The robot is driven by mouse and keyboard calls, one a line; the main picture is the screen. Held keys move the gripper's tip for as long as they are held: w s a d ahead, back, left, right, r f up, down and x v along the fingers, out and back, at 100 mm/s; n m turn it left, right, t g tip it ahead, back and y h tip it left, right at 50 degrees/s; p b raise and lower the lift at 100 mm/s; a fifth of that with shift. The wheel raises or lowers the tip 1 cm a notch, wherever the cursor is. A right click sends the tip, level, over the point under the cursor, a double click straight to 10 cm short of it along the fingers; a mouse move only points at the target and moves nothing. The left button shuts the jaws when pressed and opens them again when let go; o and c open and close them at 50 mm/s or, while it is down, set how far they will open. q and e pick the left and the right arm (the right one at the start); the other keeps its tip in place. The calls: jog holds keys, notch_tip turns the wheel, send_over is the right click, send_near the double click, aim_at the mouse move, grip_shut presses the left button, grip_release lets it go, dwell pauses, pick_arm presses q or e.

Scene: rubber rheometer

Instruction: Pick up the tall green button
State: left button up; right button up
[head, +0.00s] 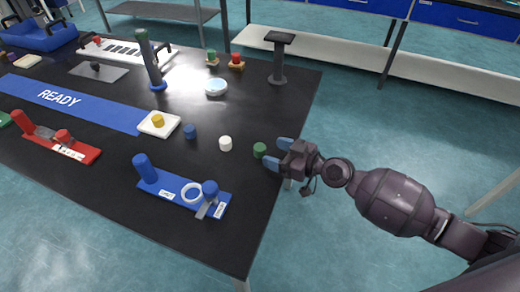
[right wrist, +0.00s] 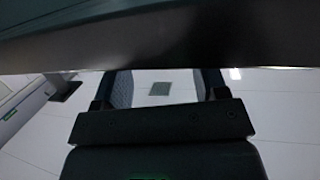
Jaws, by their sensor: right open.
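A short green cylinder (head: 259,150), which looks like the tall green button, stands upright near the right edge of the black table. My right gripper (head: 278,153) is just right of it, at the table edge, with its blue fingertips apart and nothing between them. In the right wrist view the open fingers (right wrist: 164,88) show below a dark table edge, with only floor between them; the button is not visible there. My left gripper is not in view.
A white cylinder (head: 225,143) and a blue cylinder (head: 190,131) stand left of the green one. A blue fixture (head: 175,190) with a white ring lies in front. A black pedestal (head: 278,62) stands at the back right. The table between the green cylinder and the pedestal is clear.

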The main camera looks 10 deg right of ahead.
aim_at(260, 147)
jog(key=shift+w+a, duration=0.35)
jog(key=shift+a, duration=0.05)
jog(key=p+x, duration=0.1)
jog(key=x, duration=0.2)
jog(key=shift+a+r, duration=0.15)
jog(key=shift+a, duration=0.05)
jog(key=shift+w+a, duration=0.25)
jog(key=shift+w+f, duration=0.1)
jog(key=shift+f, duration=0.15)
jog(key=shift+c, duration=0.4)
